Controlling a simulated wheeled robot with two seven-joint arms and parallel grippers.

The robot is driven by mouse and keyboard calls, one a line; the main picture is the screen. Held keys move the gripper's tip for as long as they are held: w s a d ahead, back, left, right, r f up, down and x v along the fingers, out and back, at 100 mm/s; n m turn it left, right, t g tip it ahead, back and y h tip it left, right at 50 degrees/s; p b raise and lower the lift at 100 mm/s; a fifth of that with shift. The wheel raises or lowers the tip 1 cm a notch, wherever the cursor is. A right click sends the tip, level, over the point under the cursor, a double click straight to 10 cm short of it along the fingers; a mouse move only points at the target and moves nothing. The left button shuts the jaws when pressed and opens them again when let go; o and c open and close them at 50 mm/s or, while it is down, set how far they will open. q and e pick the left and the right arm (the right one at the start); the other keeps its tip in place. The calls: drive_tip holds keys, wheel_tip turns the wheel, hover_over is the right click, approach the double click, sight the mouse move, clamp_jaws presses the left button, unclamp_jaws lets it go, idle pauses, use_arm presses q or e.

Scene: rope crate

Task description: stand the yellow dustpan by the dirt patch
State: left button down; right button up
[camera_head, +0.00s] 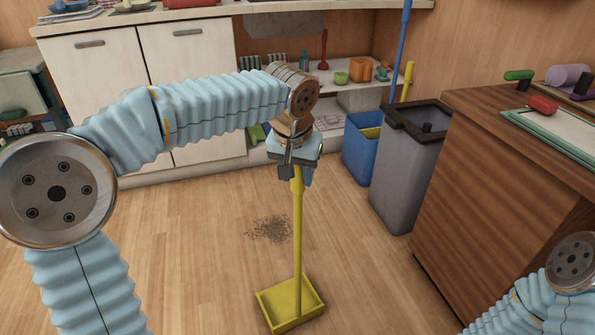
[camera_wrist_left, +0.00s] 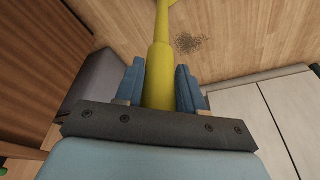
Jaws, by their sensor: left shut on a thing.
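The yellow dustpan (camera_head: 290,303) has a long upright handle, and its pan is low at the floor, to the front right of the dirt patch (camera_head: 270,229). I cannot tell whether the pan touches the floor. The dirt patch is a dark speckled spot on the wooden floor. My left gripper (camera_head: 296,174) is shut on the top of the dustpan's handle. In the left wrist view the yellow handle (camera_wrist_left: 159,75) runs between the blue fingers, with the dirt patch (camera_wrist_left: 190,43) beyond it. My right gripper is not in view; only part of my right arm shows at the lower right.
A grey bin (camera_head: 405,175) and a blue bin (camera_head: 361,158) stand right of the patch. A brown wooden counter (camera_head: 490,180) fills the right side. White cabinets (camera_head: 190,90) and a low shelf with small items stand behind. The floor left of the patch is clear.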

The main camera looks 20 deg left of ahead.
use_arm(q)
drive_tip(key=shift+f, duration=0.2)
drive_tip(key=c, duration=0.6)
unclamp_jaws()
drive_tip(key=p+v, duration=0.2)
drive_tip(key=v, duration=1.1)
drive_tip(key=shift+r+p, duration=0.3)
drive_tip(key=shift+r, duration=0.05)
drive_tip(key=shift+f, duration=0.1)
